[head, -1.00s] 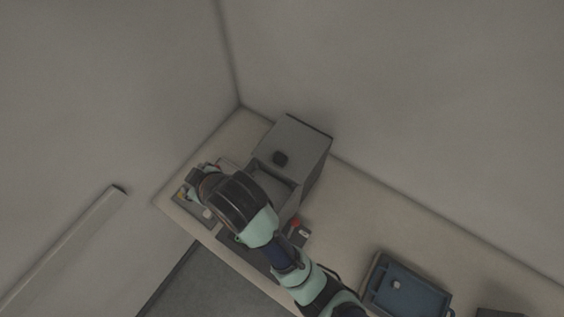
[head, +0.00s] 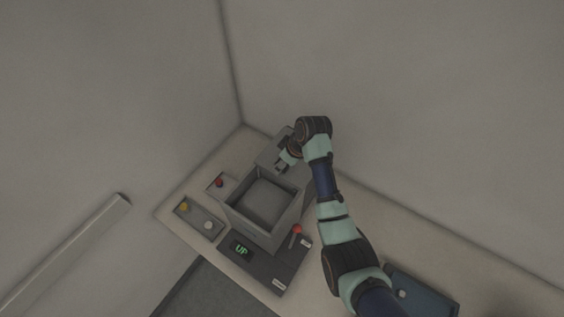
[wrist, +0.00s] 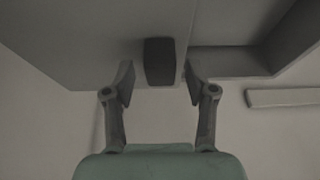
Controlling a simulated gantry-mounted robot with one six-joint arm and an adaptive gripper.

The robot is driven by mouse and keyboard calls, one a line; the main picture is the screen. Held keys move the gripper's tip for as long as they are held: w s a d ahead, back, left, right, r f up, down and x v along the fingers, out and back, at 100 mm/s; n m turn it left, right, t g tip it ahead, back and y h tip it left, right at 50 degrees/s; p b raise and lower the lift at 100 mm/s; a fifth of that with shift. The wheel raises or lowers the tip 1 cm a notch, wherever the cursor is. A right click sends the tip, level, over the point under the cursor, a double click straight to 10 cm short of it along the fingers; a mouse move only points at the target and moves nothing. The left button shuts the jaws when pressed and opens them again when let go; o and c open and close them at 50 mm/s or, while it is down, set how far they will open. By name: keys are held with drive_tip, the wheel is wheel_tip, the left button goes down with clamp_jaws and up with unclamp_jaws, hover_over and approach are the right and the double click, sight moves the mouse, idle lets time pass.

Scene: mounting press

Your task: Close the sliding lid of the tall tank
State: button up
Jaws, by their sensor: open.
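The tall grey tank (head: 233,214) stands on the counter with its square top opening uncovered at the front. Its grey sliding lid (head: 268,152) is slid back behind the opening; the lid also fills the upper left of the wrist view (wrist: 75,40). The lid's dark block-shaped knob (wrist: 160,62) lies between and just ahead of my fingertips. My gripper (wrist: 159,82) is open, with a finger on each side of the knob and visible gaps. In the head view my gripper (head: 281,167) is above the lid's front part, and my wrist hides some of the lid.
A dark panel with a green "UP" display (head: 241,250) and a red-knobbed lever (head: 297,230) are in front of the tank. A red button (head: 219,183) and a box with yellow and white buttons (head: 199,218) are at left. A blue tray (head: 428,290) lies at right.

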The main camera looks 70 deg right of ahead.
drive_tip(key=shift+w+f, duration=0.15)
drive_tip(key=shift+f, duration=0.25)
clamp_jaws()
drive_tip(key=shift+w, duration=0.1)
